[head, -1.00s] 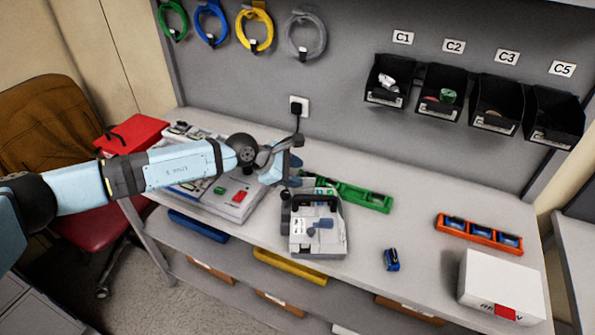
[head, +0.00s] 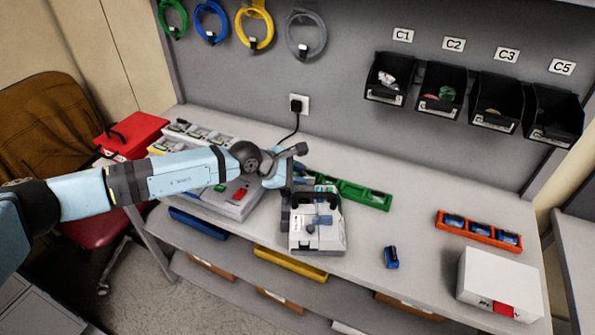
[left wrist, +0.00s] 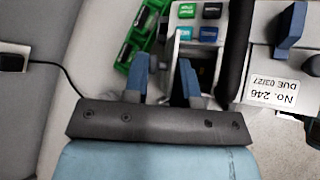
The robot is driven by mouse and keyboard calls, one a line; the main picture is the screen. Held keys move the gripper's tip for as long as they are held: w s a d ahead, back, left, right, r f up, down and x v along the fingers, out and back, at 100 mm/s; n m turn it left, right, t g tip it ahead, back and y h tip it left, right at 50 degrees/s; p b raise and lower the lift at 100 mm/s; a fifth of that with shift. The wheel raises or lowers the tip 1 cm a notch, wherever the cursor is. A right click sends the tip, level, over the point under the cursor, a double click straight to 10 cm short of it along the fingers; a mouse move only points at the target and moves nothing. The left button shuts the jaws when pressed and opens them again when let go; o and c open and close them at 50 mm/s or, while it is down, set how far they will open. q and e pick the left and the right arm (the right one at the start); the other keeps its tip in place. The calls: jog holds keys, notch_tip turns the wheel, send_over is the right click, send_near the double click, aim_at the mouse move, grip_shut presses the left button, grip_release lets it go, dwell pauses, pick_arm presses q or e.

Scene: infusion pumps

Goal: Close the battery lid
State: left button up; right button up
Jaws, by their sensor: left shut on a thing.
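The pump (head: 318,238), a pale grey case with a dark carrying handle (head: 326,197) and a blue part on its face, stands near the front edge of the bench. In the left wrist view its labelled face (left wrist: 272,93) shows at the right. My left gripper (head: 290,188) is at the pump's back left side. In the left wrist view its two blue fingers (left wrist: 164,72) are a little apart, shut on what seems to be the battery lid. The lid is mostly hidden between them, so I cannot tell its angle. My right gripper is not in view.
A green tray (head: 366,196) stands behind the pump and an orange tray (head: 478,234) to the right. A loose blue battery (head: 391,258) lies right of the pump. A white box (head: 500,283) is at the front right. Another grey device (head: 230,203) sits left.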

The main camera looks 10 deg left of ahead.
pick_arm(q)
jog(key=shift+s+f+m+t, duration=0.3)
jog(key=shift+s+t, duration=0.2)
jog(key=shift+s+f+t+b, duration=0.15)
jog(key=shift+t+b, duration=0.15)
jog(key=shift+b, duration=0.1)
jog(key=shift+s+m+t, duration=0.15)
jog(key=shift+m+t, duration=0.15)
jog(key=o, duration=0.7)
jog(key=shift+c, duration=0.2)
jog(key=shift+o, duration=0.9)
jog(key=shift+s, duration=0.1)
